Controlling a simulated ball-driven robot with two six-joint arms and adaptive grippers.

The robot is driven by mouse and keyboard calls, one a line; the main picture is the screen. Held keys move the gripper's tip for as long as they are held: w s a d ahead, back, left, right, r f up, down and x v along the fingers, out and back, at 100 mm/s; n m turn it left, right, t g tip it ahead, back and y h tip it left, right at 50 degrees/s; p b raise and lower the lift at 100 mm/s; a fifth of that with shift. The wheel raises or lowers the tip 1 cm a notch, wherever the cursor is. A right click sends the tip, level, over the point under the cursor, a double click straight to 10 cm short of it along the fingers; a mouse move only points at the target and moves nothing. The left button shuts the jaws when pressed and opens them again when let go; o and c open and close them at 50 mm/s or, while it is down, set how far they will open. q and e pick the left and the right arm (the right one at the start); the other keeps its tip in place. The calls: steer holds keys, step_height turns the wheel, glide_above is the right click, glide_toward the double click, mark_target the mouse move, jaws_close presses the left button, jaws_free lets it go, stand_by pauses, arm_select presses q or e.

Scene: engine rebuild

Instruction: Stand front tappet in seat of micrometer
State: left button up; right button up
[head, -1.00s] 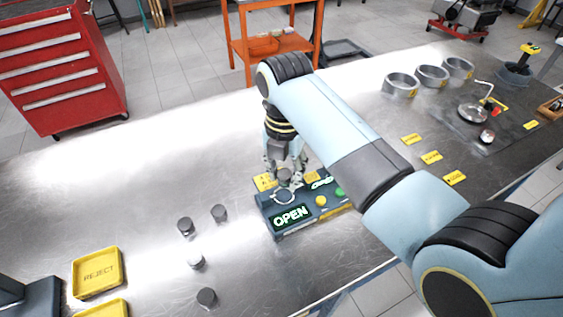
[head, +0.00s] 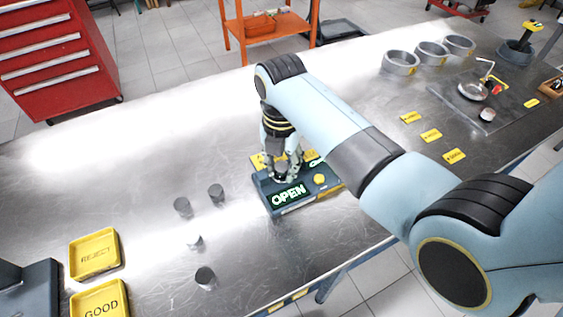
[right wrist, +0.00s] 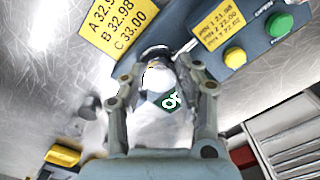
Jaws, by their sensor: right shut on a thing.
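The micrometer (head: 306,204) is a dark blue-grey box on the bench with a lit green OPEN display, a yellow button and a green button that shows in the right wrist view (right wrist: 279,25). My right gripper (head: 282,172) points down over its seat end, shut on a small grey metal tappet (head: 281,167). In the right wrist view, the bright, glare-washed tappet (right wrist: 157,78) sits between the two fingers. The gripper hides the seat, so I cannot tell whether the tappet touches it. My left gripper is not in view.
Several other dark grey tappets (head: 183,207) stand on the bench left of the micrometer. Yellow REJECT (head: 79,271) and GOOD (head: 76,302) trays lie at the left. Yellow label cards (head: 431,135) and metal rings (head: 431,53) are at the right. The bench behind the micrometer is clear.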

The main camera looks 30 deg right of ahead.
steer(key=o, duration=1.2)
step_height(320, 180, up, 12)
steer(key=shift+s+f, duration=0.1)
